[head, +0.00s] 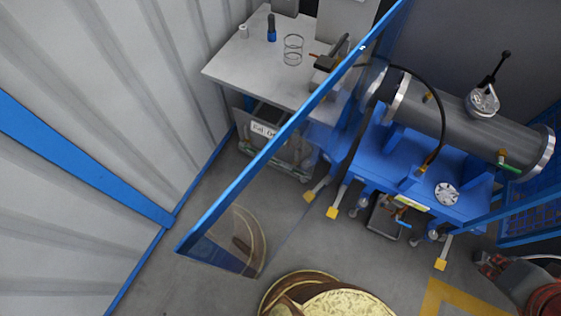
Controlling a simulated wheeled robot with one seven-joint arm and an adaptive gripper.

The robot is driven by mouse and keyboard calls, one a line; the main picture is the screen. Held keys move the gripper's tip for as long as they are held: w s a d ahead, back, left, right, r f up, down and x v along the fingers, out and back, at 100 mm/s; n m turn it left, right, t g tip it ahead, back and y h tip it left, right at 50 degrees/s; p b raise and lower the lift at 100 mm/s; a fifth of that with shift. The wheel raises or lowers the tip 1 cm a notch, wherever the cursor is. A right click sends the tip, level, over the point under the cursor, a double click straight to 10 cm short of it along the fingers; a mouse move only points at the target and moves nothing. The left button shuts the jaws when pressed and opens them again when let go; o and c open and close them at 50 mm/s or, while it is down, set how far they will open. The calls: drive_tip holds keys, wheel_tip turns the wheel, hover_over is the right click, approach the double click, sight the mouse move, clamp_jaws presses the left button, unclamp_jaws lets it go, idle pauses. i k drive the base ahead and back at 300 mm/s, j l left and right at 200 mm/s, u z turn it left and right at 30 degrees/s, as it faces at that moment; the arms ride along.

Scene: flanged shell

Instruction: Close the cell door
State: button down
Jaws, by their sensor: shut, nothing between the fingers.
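A tall clear panel with a blue top rail (262,157), which looks like the cell door, runs slantwise from the lower left to the top middle in the head view. Its near end stands out over the floor, apart from the white corrugated wall (75,60). Through the clear pane I see the floor and part of the bench area. A small pale fitting sits on the rail near the top. The hinge and latch cannot be made out. My gripper is not in view.
A grey bench (262,68) with small tools stands behind the panel. A blue stand (400,170) with yellow feet carries a grey flanged shell (455,115). Blue mesh fencing (530,215) stands at right. A red and dark unit (545,298) is cut off at bottom right.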

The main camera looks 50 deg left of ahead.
sight(195, 245)
drive_tip(key=k+j+u, duration=0.1)
drive_tip(key=k+j, duration=0.7)
drive_tip(key=k+j+u, duration=0.1)
drive_tip(key=k+j, duration=0.65)
drive_tip(key=j, duration=0.15)
